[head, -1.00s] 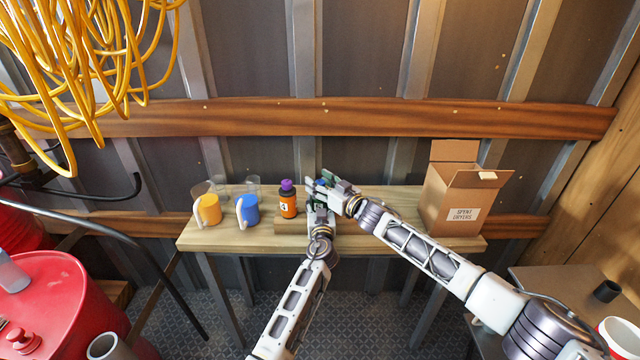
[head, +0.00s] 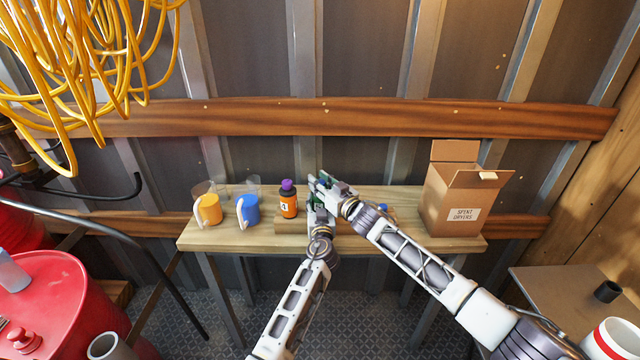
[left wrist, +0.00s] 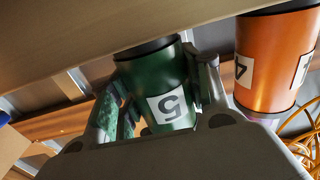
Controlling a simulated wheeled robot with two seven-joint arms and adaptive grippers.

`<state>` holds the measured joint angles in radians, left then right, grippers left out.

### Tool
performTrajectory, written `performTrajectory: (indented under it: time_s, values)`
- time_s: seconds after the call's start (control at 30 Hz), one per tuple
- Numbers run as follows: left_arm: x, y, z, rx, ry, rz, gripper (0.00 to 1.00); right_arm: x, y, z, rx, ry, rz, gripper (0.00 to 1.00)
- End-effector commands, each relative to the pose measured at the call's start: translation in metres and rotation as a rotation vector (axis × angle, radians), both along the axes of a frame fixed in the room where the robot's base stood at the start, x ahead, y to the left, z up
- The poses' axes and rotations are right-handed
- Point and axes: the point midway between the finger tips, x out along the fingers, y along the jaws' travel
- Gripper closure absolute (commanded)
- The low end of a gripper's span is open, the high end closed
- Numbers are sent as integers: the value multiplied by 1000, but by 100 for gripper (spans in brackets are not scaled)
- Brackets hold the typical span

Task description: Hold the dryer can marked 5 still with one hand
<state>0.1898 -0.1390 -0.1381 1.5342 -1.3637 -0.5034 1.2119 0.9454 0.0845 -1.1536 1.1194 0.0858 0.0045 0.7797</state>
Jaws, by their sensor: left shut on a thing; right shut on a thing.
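The green dryer can marked 5 stands between the fingers of my left gripper in the left wrist view (left wrist: 170,90), its label upside down in that picture. In the head view my left gripper (head: 317,212) is shut on the can at the bench, and the grippers mostly hide it. My right gripper (head: 324,186) comes in from the right and is shut at the top of the same can, just above my left gripper. The can's cap and the exact contact of the right fingers are hidden.
An orange can marked 4 with a purple cap (head: 288,200) stands close on the left. A box labelled for spent dryers (head: 455,195) stands at the bench's right end. A small blue-topped thing (head: 383,207) shows beside my right arm.

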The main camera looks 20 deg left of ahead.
Motion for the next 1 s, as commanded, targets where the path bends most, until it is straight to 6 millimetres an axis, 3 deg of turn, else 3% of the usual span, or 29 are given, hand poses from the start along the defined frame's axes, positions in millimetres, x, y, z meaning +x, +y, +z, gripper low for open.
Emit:
performTrajectory:
  time_s: [1.0]
  values:
    - [0,-4,0,3,1,-8,86,-2,2,3,4,2,-159,96]
